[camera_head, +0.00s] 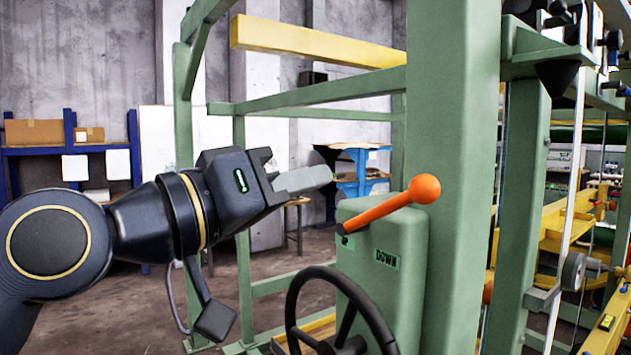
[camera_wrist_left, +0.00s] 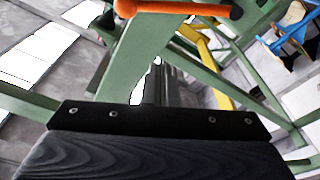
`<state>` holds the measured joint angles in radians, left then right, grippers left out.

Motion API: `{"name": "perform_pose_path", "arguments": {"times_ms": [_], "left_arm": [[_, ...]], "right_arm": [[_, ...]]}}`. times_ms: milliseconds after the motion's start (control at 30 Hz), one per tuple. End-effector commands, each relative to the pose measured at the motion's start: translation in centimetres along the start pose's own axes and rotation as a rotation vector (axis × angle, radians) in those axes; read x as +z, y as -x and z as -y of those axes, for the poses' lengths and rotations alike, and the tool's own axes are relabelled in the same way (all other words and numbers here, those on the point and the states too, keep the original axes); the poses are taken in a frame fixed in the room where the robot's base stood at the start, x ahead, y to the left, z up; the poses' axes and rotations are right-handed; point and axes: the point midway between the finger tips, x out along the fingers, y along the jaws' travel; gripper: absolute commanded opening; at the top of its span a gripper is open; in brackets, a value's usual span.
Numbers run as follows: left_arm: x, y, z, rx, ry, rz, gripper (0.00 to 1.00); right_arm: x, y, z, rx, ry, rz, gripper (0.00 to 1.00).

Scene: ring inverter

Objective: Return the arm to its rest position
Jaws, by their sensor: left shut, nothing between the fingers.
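My left arm comes in from the left in the head view. Its gripper (camera_head: 322,177) is shut and empty, with its fingers pointing right. The gripper is at the left of an orange lever (camera_head: 392,206) with a round knob, apart from it in the picture. The lever slants up to the right in front of a green box (camera_head: 375,262) with UP and DOWN labels. In the left wrist view the lever (camera_wrist_left: 175,8) crosses the top edge and the gripper's fingers (camera_wrist_left: 158,85) show small and dark at the centre. My right gripper is in neither view.
A black handwheel (camera_head: 340,318) stands below the lever. A thick green post (camera_head: 455,180) rises right behind the box. Green frame bars and a yellow beam (camera_head: 310,42) lie behind the arm. A blue shelf (camera_head: 70,148) is far left. Open floor shows at lower left.

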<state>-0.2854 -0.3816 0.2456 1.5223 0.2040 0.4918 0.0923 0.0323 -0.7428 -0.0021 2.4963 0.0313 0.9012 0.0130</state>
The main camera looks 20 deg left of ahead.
Motion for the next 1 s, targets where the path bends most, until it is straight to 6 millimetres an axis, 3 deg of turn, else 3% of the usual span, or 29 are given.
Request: {"name": "perform_pose_path", "arguments": {"times_ms": [333, 467, 567, 633, 800, 1000], "left_arm": [[0.2, 0.0, 0.2, -0.005, -0.001, 0.005, 0.00], [2.5, 0.2, 2.5, -0.069, -0.007, 0.067, 0.00], [6.7, 1.1, 6.2, -0.170, -0.007, 0.175, 0.00], [10.6, 2.6, 9.3, -0.257, 0.001, 0.273, 0.00], [20.7, 8.1, 15.5, -0.446, 0.061, 0.523, 0.00], [31.0, 15.2, 18.4, -0.585, 0.166, 0.771, 0.00]], "right_arm": [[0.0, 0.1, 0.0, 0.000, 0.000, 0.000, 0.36], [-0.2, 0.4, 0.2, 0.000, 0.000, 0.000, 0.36], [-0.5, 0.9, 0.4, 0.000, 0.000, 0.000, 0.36], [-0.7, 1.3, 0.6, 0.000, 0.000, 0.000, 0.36], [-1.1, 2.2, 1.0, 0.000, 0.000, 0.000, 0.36], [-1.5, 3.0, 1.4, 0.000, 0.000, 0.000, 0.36]]}}
